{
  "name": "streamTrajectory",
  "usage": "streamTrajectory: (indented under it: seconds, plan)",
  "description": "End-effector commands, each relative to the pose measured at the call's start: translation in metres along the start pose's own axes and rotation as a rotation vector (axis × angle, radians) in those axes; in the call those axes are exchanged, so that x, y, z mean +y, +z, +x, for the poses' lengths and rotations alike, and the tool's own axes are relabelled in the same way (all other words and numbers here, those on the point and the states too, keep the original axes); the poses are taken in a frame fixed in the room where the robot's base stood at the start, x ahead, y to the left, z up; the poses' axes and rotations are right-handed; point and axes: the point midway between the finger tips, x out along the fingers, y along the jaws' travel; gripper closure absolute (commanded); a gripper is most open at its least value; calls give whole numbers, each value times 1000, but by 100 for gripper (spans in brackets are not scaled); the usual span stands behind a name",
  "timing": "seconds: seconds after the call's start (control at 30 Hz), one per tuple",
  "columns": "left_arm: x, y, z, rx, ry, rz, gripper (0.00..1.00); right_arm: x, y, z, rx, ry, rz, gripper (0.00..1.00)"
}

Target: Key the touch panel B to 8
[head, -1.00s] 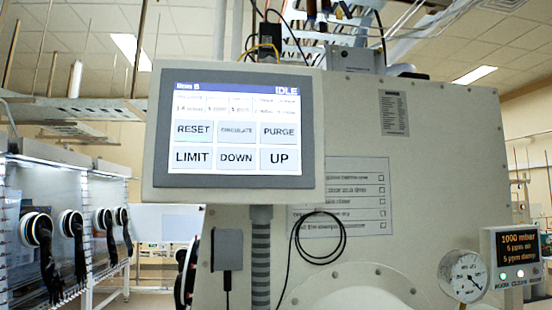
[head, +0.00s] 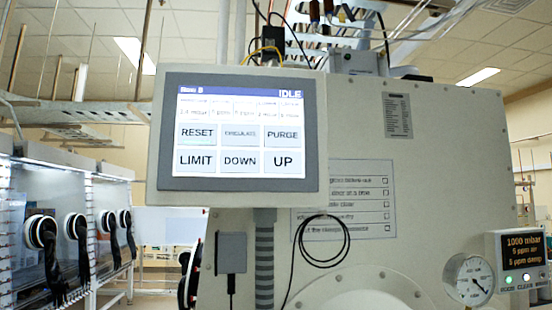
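The touch panel (head: 240,134) is a grey-framed screen on a beige housing, upright on a ribbed grey post. Its header reads a blurred word, perhaps "Menu B" or "Mono B", at the left and IDLE at the right. A row of small readings below the header is too blurred to read surely. Six buttons show: RESET (head: 198,134), CIRCULATE (head: 240,134), PURGE (head: 283,135), LIMIT (head: 195,161), DOWN (head: 240,161) and UP (head: 283,161). Neither of my grippers is in view, and nothing covers the screen.
A large beige chamber (head: 440,170) stands behind the panel, with a checklist (head: 345,200), a hanging black cable (head: 322,241) and a round gauge (head: 469,280). A small display (head: 522,258) reads 1000 mbar. Gloveboxes with black gloves (head: 50,250) line the left.

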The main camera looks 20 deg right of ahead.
Motion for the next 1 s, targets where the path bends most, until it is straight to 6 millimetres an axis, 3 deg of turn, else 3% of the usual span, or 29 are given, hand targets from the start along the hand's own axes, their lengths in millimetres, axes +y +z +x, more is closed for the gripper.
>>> streamTrajectory:
  seconds: [0.1,0.7,1.0]
  plan:
    - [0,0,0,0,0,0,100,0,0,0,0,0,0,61]
    - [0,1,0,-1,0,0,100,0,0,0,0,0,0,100]
    - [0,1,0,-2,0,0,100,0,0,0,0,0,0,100]
